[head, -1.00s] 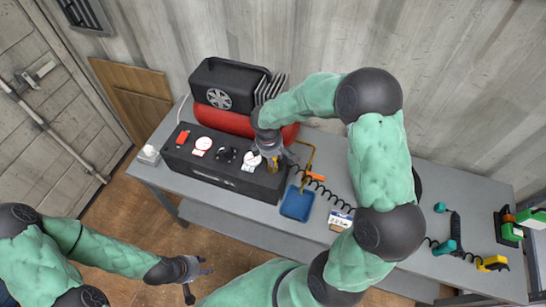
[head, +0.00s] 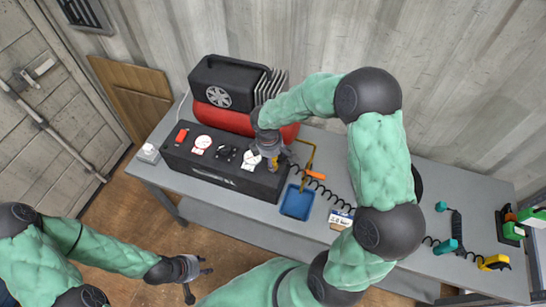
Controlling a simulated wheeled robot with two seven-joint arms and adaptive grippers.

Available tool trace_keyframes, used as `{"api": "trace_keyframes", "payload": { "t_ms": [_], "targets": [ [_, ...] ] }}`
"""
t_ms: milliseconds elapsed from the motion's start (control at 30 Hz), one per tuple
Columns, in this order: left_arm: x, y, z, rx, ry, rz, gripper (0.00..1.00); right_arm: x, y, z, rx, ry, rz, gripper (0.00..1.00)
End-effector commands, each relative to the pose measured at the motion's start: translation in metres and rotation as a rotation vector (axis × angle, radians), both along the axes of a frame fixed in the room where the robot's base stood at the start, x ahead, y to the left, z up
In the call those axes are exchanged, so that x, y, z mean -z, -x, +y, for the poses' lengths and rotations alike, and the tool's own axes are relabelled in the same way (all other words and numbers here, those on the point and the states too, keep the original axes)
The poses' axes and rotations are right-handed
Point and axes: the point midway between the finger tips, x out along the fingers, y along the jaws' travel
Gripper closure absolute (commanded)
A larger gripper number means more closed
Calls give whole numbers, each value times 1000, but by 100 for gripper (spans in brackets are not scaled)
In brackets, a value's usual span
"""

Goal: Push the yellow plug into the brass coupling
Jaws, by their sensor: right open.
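My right gripper (head: 272,158) is open. It points down at the right end of the black control box on the bench. A small yellow-brass piece (head: 274,164) shows at its fingertips, and I cannot tell whether it is the plug or the coupling. The fingers hide most of the spot, so I cannot see how plug and coupling sit to each other. My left gripper (head: 197,277) is open and empty, in front of the bench and away from the box.
The black control box (head: 215,172) with gauges stands before a red-and-black compressor (head: 224,92). A blue tray (head: 297,202), an orange-handled tool (head: 315,174) and a small labelled box (head: 340,220) lie to the right. A black coiled hose (head: 330,196) crosses the grey bench (head: 400,262).

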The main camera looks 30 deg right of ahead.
Motion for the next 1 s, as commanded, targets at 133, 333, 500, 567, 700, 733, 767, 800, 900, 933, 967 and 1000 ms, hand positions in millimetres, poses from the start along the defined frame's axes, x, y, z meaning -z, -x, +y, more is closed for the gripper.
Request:
{"api": "trace_keyframes", "payload": {
  "t_ms": [133,333,500,567,700,733,767,800,900,933,967,1000],
  "targets": [
    [0,0,0,0,0,0,60,-1,0,0,0,0,0,35],
    [0,0,0,0,0,0,60,-21,0,3,1,1,-3,35],
    [0,0,0,0,0,0,60,-54,1,8,0,0,-5,35],
    [0,0,0,0,0,0,60,-66,1,9,-1,0,-5,35],
    [0,0,0,0,0,0,60,-91,2,13,-1,0,-4,35],
    [0,0,0,0,0,0,60,-95,3,14,-1,0,-3,35],
    [0,0,0,0,0,0,60,-99,3,15,-1,0,-3,35],
    [0,0,0,0,0,0,60,-104,3,15,-1,0,-2,35],
    [0,0,0,0,0,0,60,-113,3,16,1,0,-2,35],
    [0,0,0,0,0,0,60,-115,4,16,1,0,-2,35],
    [0,0,0,0,0,0,60,-116,4,17,1,0,0,35],
    [0,0,0,0,0,0,60,-117,4,17,0,0,0,35]
  ]
}}
